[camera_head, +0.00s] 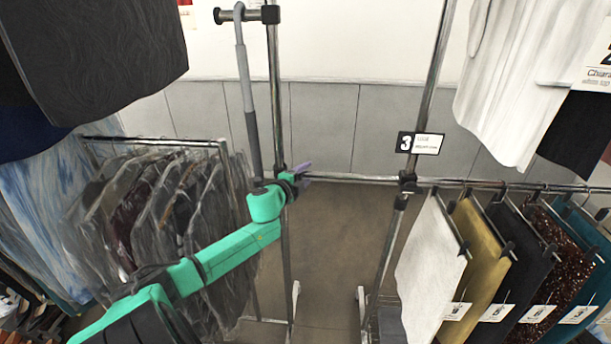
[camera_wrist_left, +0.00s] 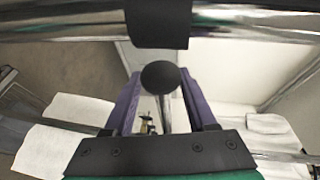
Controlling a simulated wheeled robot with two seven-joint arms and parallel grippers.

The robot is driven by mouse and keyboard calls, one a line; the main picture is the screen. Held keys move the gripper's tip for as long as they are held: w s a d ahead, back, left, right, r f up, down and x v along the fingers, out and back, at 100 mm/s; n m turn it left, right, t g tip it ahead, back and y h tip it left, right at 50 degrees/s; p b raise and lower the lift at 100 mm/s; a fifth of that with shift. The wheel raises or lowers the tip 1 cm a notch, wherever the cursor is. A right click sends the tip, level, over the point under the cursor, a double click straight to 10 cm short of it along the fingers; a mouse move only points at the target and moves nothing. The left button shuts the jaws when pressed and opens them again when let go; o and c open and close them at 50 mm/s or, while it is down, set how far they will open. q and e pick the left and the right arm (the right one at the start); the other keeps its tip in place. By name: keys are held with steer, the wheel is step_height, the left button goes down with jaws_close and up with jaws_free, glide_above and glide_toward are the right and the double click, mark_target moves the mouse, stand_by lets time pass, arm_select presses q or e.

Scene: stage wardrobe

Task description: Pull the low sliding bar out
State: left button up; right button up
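A low chrome bar (camera_head: 350,179) runs from the left post to the right in the head view, past a black collar on the right post. My left gripper (camera_head: 301,173), with purple fingers, is at the left post, by the bar's left end. In the left wrist view, my left gripper (camera_wrist_left: 160,77) has its fingers apart on both sides of a round black knob (camera_wrist_left: 160,78). Whether they touch it I cannot tell. A thin metal rod shows below the knob. In the head view the knob is hidden. My right gripper is out of view.
Two upright posts stand at the left (camera_head: 275,100) and right (camera_head: 432,90). A grey hooked pole (camera_head: 245,80) hangs beside the left one. Covered garments (camera_head: 150,210) hang on a rack behind my left arm. The floor (camera_head: 335,240) between the posts is clear.

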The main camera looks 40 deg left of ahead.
arm_select(q)
steer(key=shift+s+d, duration=0.15)
steer(key=shift+s, duration=0.25)
steer(key=v, duration=1.3)
steer(key=shift+s, duration=0.35)
steer(key=shift+r, duration=0.1)
steer(key=shift+d, duration=0.1)
